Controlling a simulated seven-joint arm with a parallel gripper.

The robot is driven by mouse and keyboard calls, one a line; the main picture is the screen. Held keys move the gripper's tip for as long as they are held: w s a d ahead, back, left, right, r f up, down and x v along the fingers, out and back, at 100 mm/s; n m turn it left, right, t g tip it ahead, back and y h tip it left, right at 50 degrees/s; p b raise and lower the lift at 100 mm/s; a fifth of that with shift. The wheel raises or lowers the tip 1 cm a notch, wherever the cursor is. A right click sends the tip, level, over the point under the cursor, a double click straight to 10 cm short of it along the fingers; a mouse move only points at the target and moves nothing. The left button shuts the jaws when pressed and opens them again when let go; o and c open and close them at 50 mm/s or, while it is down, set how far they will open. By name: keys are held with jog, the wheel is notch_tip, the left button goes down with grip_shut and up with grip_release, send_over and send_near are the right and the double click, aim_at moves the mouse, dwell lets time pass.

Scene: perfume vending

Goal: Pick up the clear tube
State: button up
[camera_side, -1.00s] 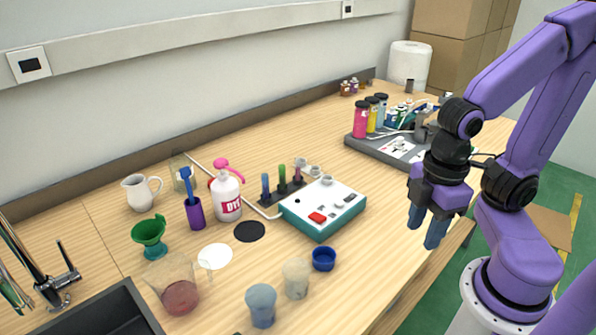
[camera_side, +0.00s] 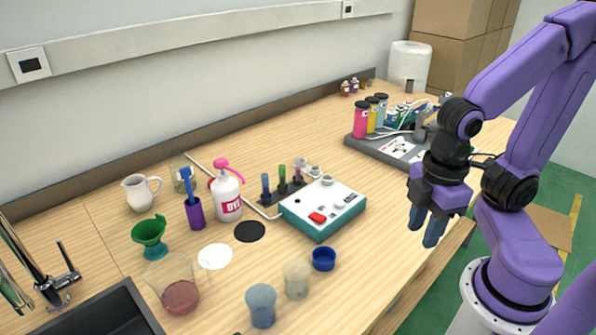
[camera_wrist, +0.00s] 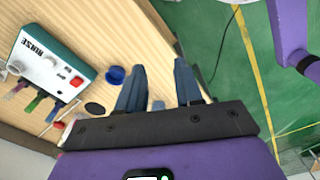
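My gripper (camera_side: 425,229) hangs over the table's right front edge, pointing down, with its two blue-grey fingers apart and nothing between them. The fingers also show in the wrist view (camera_wrist: 160,84). A dark rack (camera_side: 270,211) behind the teal-and-white device holds upright tubes: a blue tube (camera_side: 265,184), a green tube (camera_side: 282,176) and a purple tube (camera_side: 297,174). These coloured tubes also show at the left of the wrist view. I cannot single out a clear tube.
The teal-and-white device (camera_side: 323,207) lies left of my gripper. A blue cup (camera_side: 324,259) and frosted cups (camera_side: 261,305) stand near the front edge. A pink-topped dye bottle (camera_side: 228,198) stands left of the rack. A grey tray (camera_side: 365,149) with coloured bottles is behind.

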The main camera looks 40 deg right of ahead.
jog(key=w+d+f+n+t+h, duration=0.2)
jog(key=w+n+h, duration=0.15)
jog(key=w, duration=0.65)
jog(key=w+d+f+n+t+h, duration=0.1)
jog(key=w+d+n+t+h, duration=0.2)
jog(key=w, duration=0.7)
jog(key=n+t+h, duration=0.3)
jog(key=n+t, duration=0.1)
jog(key=n, duration=0.4)
send_near(298, 159)
jog(key=shift+h, duration=0.25)
jog(key=x, duration=1)
jog(key=shift+w+f, duration=0.25)
grip_shut()
